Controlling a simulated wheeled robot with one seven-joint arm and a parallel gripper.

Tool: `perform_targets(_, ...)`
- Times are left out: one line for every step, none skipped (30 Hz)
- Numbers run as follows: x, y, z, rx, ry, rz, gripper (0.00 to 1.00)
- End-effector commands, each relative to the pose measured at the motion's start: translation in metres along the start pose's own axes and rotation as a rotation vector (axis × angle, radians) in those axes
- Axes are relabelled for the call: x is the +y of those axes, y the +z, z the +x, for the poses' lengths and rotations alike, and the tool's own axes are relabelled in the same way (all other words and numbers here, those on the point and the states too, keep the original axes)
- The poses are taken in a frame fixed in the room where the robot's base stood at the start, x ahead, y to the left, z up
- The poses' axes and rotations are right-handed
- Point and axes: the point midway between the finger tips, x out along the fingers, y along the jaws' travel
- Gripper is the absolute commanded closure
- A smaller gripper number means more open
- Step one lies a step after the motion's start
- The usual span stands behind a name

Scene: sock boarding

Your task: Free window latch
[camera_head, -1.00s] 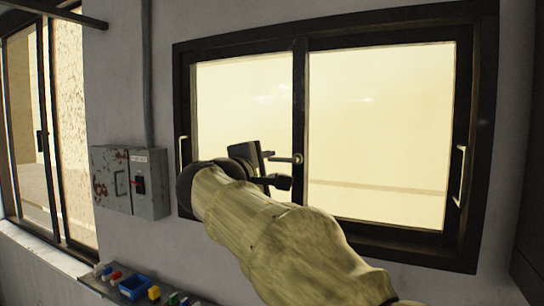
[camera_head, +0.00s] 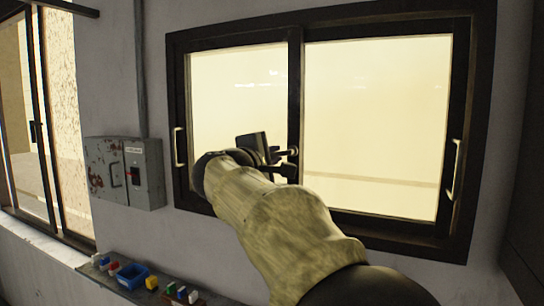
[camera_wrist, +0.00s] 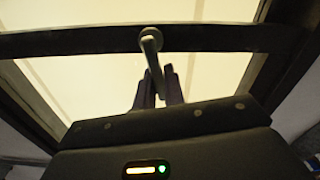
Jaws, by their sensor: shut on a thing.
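The window latch is a small grey metal lever on a round pivot (camera_head: 291,152), fixed to the dark middle upright of the window (camera_head: 294,90). In the wrist view the latch lever (camera_wrist: 151,48) runs from its pivot down between the two fingers. My gripper (camera_head: 283,162) is at the middle upright, in front of the left pane. In the wrist view my gripper (camera_wrist: 160,84) is shut on the lever's free end. In the head view my wrist and gripper body hide part of the lever.
Pale handles stand on the left (camera_head: 179,148) and right (camera_head: 455,170) sides of the window frame. A grey electrical box (camera_head: 143,175) is on the wall at left. Below it a ledge carries a blue bin (camera_head: 132,276) and several small coloured blocks.

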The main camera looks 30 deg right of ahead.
Motion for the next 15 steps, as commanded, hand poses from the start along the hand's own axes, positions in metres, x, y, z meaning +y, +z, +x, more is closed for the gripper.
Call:
perform_targets(-0.0014,-0.0003,0.0001,-0.001,0.0,0.01,1.0)
perform_targets(-0.0017,-0.0005,0.0002,-0.001,0.0,0.018,1.0)
perform_targets(-0.0021,-0.0007,0.0002,-0.001,0.0,0.032,1.0)
perform_targets(-0.0021,-0.0008,0.0002,-0.001,0.0,0.045,1.0)
perform_targets(-0.0018,-0.0008,0.0001,-0.001,0.001,0.059,1.0)
perform_targets(-0.0016,-0.0009,0.0001,-0.001,0.001,0.08,1.0)
perform_targets(-0.001,-0.0008,0.0,-0.001,0.001,0.098,1.0)
perform_targets(-0.0006,-0.0008,0.0,-0.001,0.002,0.115,1.0)
perform_targets(0.0006,-0.0006,0.0,-0.001,0.002,0.139,1.0)
perform_targets(0.0012,-0.0005,0.0,-0.001,0.001,0.157,1.0)
perform_targets(0.0024,-0.0002,0.0,-0.001,0.002,0.173,1.0)
perform_targets(0.0034,0.0,0.0001,-0.001,0.001,0.191,1.0)
perform_targets(0.0044,0.0002,0.0001,-0.001,0.001,0.203,1.0)
perform_targets(0.0051,0.0003,0.0001,-0.001,0.0,0.213,1.0)
perform_targets(0.006,0.0005,0.0001,0.0,0.0,0.221,1.0)
